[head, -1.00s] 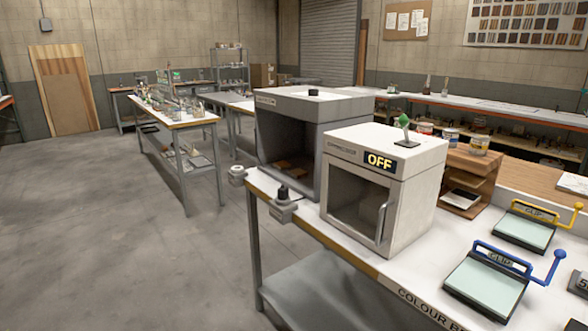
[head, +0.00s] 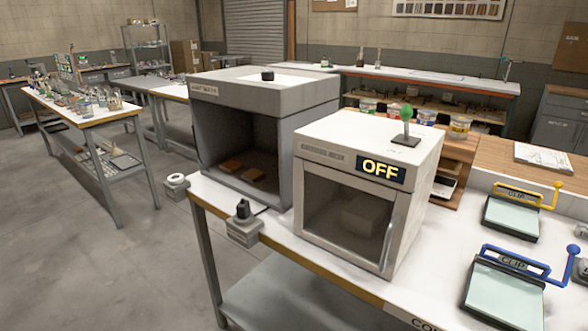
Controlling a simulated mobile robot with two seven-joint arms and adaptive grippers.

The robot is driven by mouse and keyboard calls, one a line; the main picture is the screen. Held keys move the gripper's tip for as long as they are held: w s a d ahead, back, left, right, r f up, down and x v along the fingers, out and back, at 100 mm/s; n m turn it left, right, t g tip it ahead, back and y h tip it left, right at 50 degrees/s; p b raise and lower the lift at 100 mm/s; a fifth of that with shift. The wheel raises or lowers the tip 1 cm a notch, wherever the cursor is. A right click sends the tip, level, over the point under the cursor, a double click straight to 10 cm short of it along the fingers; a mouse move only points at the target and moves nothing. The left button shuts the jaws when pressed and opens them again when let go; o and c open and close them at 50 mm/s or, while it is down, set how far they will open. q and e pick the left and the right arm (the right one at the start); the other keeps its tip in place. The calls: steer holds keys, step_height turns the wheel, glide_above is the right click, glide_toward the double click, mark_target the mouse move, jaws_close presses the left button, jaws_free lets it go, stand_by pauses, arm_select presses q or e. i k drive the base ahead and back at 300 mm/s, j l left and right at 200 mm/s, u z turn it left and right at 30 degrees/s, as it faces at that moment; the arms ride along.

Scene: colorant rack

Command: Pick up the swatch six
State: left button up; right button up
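No swatch marked six can be made out. Two small brown flat pieces, one an orange-brown piece (head: 231,167) and one beside it (head: 254,174), lie on the floor of the open grey booth (head: 222,104) on the bench. I cannot tell whether either is a swatch or carries a number. A pale block (head: 362,215) shows dimly behind the glass of the white cabinet, whose door looks shut. Neither of my grippers is in view.
The white cabinet (head: 330,152) reads OFF and has a green-knobbed lever on top. Clip boards with yellow (head: 512,218) and blue (head: 503,292) handles lie to its right. A cluttered table (head: 75,107) stands at left. The floor (head: 90,265) at front left is clear.

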mark_target(252, 175)
steer(key=i+j+z, duration=0.25)
steer(key=z, duration=0.2)
steer(key=i+j+z, duration=0.15)
steer(key=j+z, duration=0.25)
steer(key=j, duration=0.1)
